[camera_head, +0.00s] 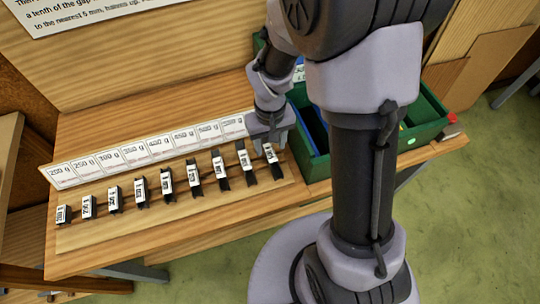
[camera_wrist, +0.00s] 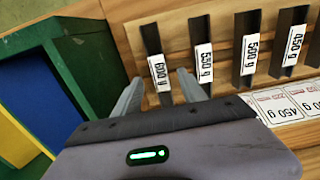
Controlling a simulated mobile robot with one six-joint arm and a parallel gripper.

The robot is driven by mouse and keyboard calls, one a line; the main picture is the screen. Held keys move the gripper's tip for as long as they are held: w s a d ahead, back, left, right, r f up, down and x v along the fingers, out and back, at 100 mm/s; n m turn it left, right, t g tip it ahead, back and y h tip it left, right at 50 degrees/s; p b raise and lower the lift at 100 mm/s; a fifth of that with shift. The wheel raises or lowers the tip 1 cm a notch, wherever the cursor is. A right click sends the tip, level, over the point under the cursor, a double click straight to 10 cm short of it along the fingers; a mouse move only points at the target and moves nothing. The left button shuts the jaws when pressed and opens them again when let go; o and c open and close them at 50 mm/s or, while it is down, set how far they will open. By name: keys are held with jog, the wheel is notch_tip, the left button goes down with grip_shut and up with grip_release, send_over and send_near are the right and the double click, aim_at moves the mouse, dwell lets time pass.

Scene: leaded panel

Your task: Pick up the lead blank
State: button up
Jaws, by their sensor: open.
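Several dark lead blanks with white weight labels lie in a row on a wooden board. The 600 g blank (camera_wrist: 152,40) is at the left of the wrist view and seems to be the right-end one (camera_head: 276,170) in the head view. My gripper (camera_wrist: 158,84) is open, its two fingers on either side of the 600 g blank's labelled end. I cannot tell how far the fingertips are above the board. In the head view my gripper (camera_head: 270,132) is at the right end of the row. The 550 g blank (camera_wrist: 196,30) and 500 g blank (camera_wrist: 247,25) lie beside it, apart.
A strip of weight cards (camera_head: 150,152) runs behind the row; it also shows in the wrist view (camera_wrist: 290,112). A green crate (camera_head: 425,140) with blue and yellow inside stands close to the right of the row. The board's front strip (camera_head: 170,220) is clear.

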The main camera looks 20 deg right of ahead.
aim_at(270, 152)
notch_tip(270, 152, down, 4)
jog(key=shift+r+b, duration=0.25)
jog(key=shift+b, duration=0.35)
jog(key=shift+r, duration=0.2)
grip_shut()
dwell(0.6)
